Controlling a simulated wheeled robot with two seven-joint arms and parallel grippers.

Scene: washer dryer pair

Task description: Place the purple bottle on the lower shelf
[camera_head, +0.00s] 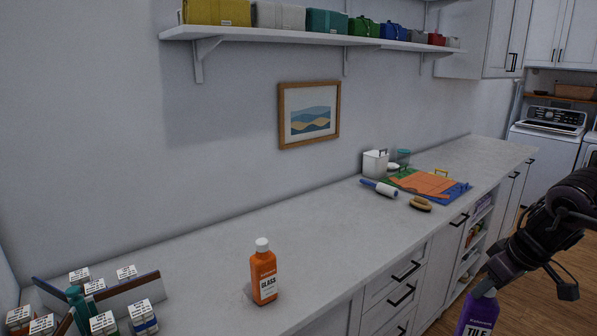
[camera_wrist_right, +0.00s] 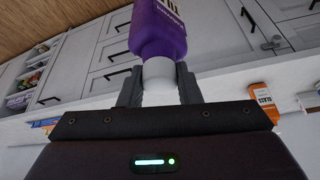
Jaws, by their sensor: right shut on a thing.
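The purple bottle (camera_head: 478,316) has a white cap and shows at the bottom right of the head view, cut off by the frame edge. My right gripper (camera_head: 488,287) is shut on it at the cap end and holds it in front of the counter. In the right wrist view the fingers (camera_wrist_right: 160,84) sit on both sides of the white cap, and the purple body (camera_wrist_right: 157,30) extends beyond. A long white wall shelf (camera_head: 285,34) runs above the counter with several coloured bins on it. My left gripper is not in view.
An orange bottle (camera_head: 263,272) stands on the counter (camera_head: 330,222). Small boxes (camera_head: 103,322) sit at its near left end. A lint roller (camera_head: 379,188), a brush (camera_head: 420,203) and folded cloths (camera_head: 425,183) lie farther back. Open cubbies (camera_head: 474,238) are built below the counter.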

